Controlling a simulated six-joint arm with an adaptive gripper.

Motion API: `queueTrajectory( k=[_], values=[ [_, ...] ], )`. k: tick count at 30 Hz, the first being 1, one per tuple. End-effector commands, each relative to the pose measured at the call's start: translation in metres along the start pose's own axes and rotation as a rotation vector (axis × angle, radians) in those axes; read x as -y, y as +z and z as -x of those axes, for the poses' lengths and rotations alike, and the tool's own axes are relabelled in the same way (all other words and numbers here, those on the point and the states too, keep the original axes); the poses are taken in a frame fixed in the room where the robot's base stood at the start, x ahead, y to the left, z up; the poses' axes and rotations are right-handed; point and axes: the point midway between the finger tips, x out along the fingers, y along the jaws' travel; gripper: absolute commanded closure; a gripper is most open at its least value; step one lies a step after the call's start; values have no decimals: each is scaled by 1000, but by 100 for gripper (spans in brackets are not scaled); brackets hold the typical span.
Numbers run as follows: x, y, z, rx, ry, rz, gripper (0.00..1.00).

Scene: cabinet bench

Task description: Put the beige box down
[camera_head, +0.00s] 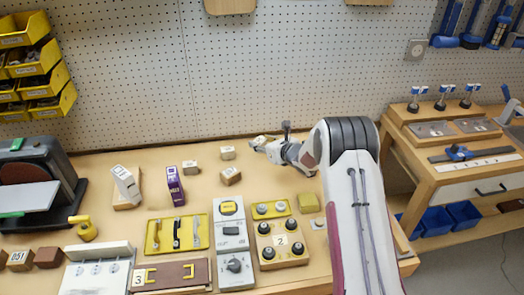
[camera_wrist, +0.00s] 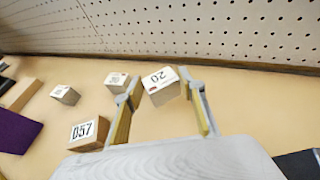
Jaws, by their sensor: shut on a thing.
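A beige box (camera_wrist: 163,88) marked 20 sits between the two fingertips of my gripper (camera_wrist: 160,78) in the wrist view, tilted in the picture. My gripper is shut on it. In the head view the gripper (camera_head: 266,144) reaches left over the back of the wooden bench (camera_head: 330,262), and the held box (camera_head: 259,140) shows small at its tip. I cannot tell whether the box touches the bench top.
Similar small boxes stand left of the gripper: one at the back (camera_head: 228,153), one nearer (camera_head: 231,177), one farther left (camera_head: 190,167). A purple carton (camera_head: 175,186) and a white carton (camera_head: 124,184) lie beyond. The pegboard (camera_head: 270,80) rises behind. Panels with knobs (camera_head: 281,238) fill the front.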

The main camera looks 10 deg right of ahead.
Motion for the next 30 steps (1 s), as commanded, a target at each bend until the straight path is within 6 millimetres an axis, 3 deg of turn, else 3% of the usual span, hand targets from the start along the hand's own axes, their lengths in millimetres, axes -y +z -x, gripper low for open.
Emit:
queueTrajectory(
  k=[10,21,30],
  values=[
    [0,-2,-1,0,0,0,87],
    [0,-31,-13,0,1,-1,87],
    [0,-34,-14,1,0,0,87]
  ],
)
